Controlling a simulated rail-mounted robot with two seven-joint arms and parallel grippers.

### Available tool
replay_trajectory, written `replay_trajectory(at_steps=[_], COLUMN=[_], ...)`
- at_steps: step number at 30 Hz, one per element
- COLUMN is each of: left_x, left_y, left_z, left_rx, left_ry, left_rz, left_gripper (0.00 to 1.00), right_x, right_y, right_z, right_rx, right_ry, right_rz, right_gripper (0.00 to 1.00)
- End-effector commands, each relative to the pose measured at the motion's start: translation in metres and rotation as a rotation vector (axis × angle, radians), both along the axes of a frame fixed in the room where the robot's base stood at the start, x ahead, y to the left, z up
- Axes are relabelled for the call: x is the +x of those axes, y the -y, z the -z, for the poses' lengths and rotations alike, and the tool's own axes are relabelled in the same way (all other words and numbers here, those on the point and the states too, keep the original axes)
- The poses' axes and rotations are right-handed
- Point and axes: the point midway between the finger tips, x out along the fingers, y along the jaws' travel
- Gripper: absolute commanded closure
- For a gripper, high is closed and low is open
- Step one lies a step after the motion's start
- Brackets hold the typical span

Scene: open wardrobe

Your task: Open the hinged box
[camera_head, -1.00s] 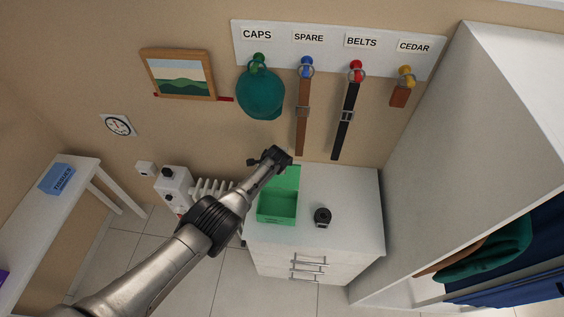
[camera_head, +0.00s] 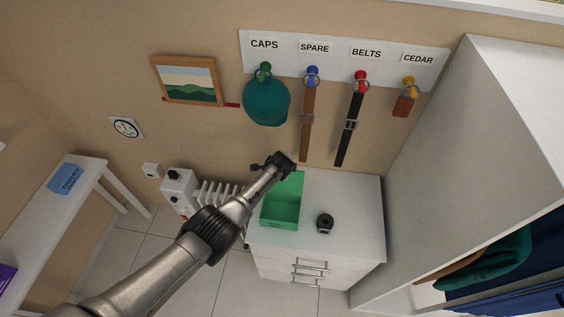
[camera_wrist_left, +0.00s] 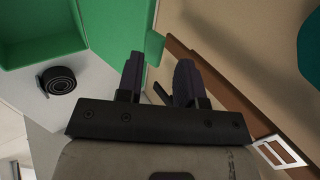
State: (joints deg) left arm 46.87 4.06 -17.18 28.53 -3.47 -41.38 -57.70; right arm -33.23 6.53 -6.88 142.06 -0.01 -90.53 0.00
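The green hinged box (camera_head: 281,212) stands on the white drawer cabinet, its inside showing. Its lid (camera_head: 291,184) is raised at the back, toward the wall. My left gripper (camera_head: 284,160) is at the lid's upper edge, partly covering it. In the left wrist view the two dark fingers (camera_wrist_left: 160,78) are apart, with nothing seen gripped between them. The lid (camera_wrist_left: 115,25) and its edge show just beyond the fingers; whether they touch it I cannot tell. The box interior (camera_wrist_left: 40,30) shows at the upper left. My right gripper is not in view.
A coiled black belt (camera_head: 325,222) lies right of the box on the cabinet (camera_head: 350,205). A brown belt (camera_head: 307,125), a black belt (camera_head: 350,125) and a teal cap (camera_head: 266,103) hang on the wall behind. The wardrobe side (camera_head: 450,140) rises at the right.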

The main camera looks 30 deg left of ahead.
Motion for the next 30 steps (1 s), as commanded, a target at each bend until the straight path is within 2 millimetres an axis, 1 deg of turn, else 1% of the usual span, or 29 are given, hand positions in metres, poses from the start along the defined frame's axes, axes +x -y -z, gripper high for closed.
replay_trajectory(at_steps=[1, 2, 3, 8, 14, 21, 30], left_x=[-0.005, -0.007, -0.01, -0.022, -0.036, -0.053, -0.065], left_y=[0.001, 0.002, 0.003, 0.006, 0.011, 0.016, 0.019], left_z=[-0.013, -0.017, -0.018, -0.035, -0.054, -0.076, -0.092], left_rx=[0.0, 0.0, -0.001, 0.0, 0.0, -0.001, 0.0], left_ry=[0.0, 0.001, 0.0, 0.001, 0.002, 0.003, 0.001], left_rz=[0.001, 0.001, 0.001, 0.001, 0.001, 0.001, -0.001], left_gripper=[0.66, 0.66, 0.66, 0.66, 0.66, 0.66, 0.66], right_x=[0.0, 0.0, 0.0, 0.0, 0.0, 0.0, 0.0], right_y=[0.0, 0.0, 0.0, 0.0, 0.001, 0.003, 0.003], right_z=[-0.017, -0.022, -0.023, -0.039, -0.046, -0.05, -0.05], right_rx=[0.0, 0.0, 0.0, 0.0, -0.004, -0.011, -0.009], right_ry=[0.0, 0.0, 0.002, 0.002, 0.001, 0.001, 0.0], right_rz=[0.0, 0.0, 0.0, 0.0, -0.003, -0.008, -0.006], right_gripper=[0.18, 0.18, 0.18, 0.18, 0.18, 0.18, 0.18])
